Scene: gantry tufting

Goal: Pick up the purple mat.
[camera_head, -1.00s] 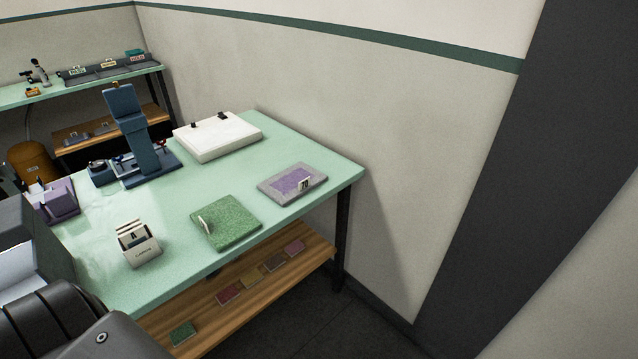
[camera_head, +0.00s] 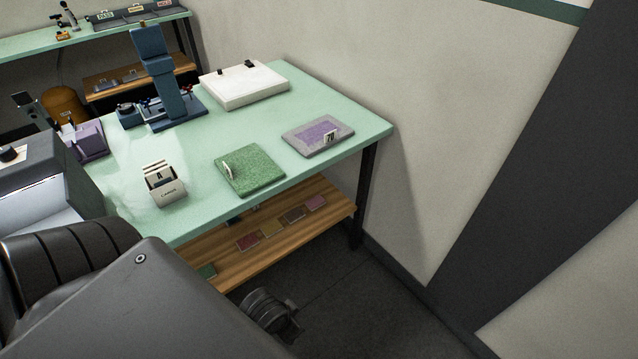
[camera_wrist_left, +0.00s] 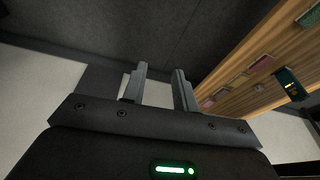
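The purple mat (camera_head: 316,132) lies flat near the right end of the green table. The head view shows my dark arm at the lower left, but no gripper fingers. My right gripper is not in view.
A green mat (camera_head: 250,169) lies left of the purple mat on the green table (camera_head: 215,215). A card box (camera_head: 166,186), a blue stand (camera_head: 160,80) and a white slab (camera_head: 243,86) also stand there. Small swatches lie on the wooden shelf (camera_head: 215,250) below. The wall closes off the right.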

